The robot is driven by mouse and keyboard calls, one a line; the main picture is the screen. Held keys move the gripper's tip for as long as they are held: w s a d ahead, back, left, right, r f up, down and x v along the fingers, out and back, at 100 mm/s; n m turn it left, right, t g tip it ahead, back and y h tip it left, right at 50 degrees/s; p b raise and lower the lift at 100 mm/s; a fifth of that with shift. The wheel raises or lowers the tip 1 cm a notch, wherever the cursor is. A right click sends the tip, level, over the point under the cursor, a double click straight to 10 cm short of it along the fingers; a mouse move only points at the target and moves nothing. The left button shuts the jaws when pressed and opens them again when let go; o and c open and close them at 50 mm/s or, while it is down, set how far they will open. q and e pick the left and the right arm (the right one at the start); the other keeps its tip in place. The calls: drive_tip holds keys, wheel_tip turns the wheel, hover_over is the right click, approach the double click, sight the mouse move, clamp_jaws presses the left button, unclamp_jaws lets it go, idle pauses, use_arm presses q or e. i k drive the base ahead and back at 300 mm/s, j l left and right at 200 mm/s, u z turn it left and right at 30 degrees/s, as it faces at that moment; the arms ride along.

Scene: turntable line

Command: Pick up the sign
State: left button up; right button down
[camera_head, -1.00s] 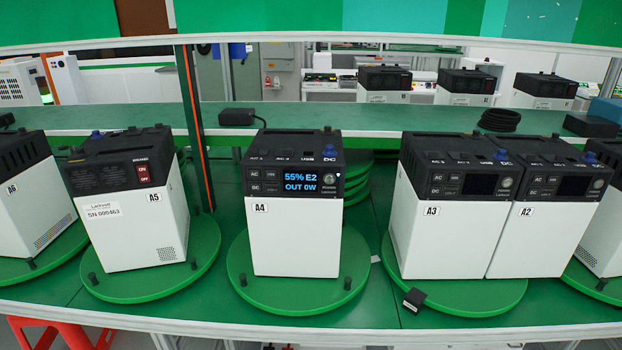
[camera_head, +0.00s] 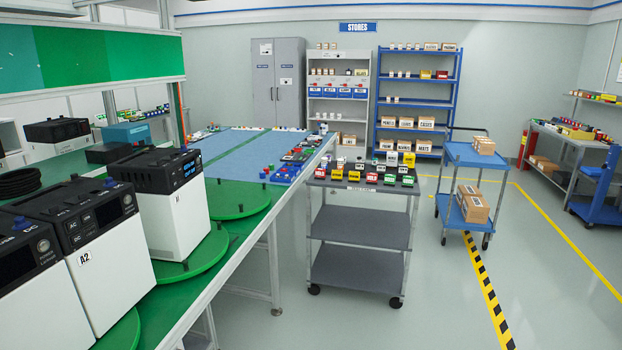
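Several small coloured signs, red, green, yellow and white, stand in rows on the top shelf of a grey cart (camera_head: 360,187). One yellow sign (camera_head: 409,160) stands at the back right of the rows. The lettering on them is too small to read, and I cannot tell which one is the task's sign. A blue "STORES" sign (camera_head: 357,27) hangs high on the back wall. Neither of my grippers is in view.
The green line table (camera_head: 222,247) with white power units, one labelled A2 (camera_head: 86,285), runs along the left. A blue trolley (camera_head: 480,155) with boxes stands right of the cart. Shelves (camera_head: 453,75) line the back wall. The floor in front is clear, with a yellow-black stripe (camera_head: 487,290).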

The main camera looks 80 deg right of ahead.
sight(337, 175)
drive_tip(key=z, duration=3.1)
